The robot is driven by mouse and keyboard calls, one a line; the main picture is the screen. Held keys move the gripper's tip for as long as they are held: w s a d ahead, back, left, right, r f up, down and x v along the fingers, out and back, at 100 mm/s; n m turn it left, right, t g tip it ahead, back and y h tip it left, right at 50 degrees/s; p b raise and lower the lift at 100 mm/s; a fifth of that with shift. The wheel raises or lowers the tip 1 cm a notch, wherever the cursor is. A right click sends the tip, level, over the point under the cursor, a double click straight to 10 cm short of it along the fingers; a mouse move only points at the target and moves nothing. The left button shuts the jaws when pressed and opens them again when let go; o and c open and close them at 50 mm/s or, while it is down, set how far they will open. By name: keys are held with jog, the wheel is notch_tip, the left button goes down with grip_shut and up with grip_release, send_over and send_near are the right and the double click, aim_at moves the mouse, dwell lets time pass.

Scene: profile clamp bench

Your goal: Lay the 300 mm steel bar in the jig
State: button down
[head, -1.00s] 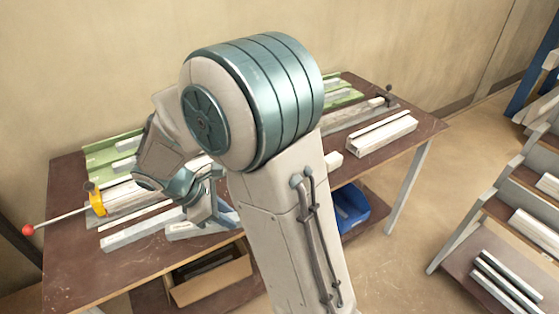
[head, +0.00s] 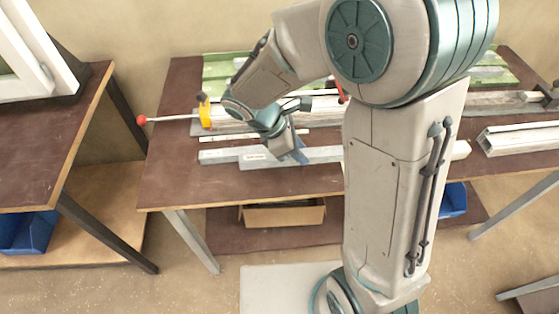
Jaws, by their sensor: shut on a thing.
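My gripper (head: 294,152), with blue fingers, is low over the front part of the brown bench. It is shut on a short light-grey bar (head: 258,157) that carries a pale label; I take it for the steel bar. My fingers hide its right end. A longer grey bar (head: 218,157) lies close behind it; I cannot tell whether the two touch. The jig (head: 203,129) is a grey base behind them, with a yellow clamp (head: 205,112) and a red-knobbed lever at its left end. My arm hides much of the jig.
Green racks (head: 222,66) with profiles stand at the bench's back. A pale hollow profile (head: 515,138) lies at the right. A second bench (head: 50,130) with a white frame (head: 30,50) stands left. The bench's left front (head: 175,180) is bare. A cardboard box (head: 285,214) sits below.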

jog(key=a+f, duration=0.1)
jog(key=w+a+f, duration=0.1)
jog(key=a, duration=0.1)
jog(key=a+f, duration=0.1)
jog(key=a, duration=0.1)
jog(key=shift+w+a+f, duration=0.2)
jog(key=shift+w, duration=0.2)
jog(key=shift+f+p, duration=0.3)
jog(key=shift+f, duration=1.7)
jog(key=shift+f, duration=0.2)
jog(key=c, duration=1.1)
grip_release()
jog(key=shift+r, duration=0.1)
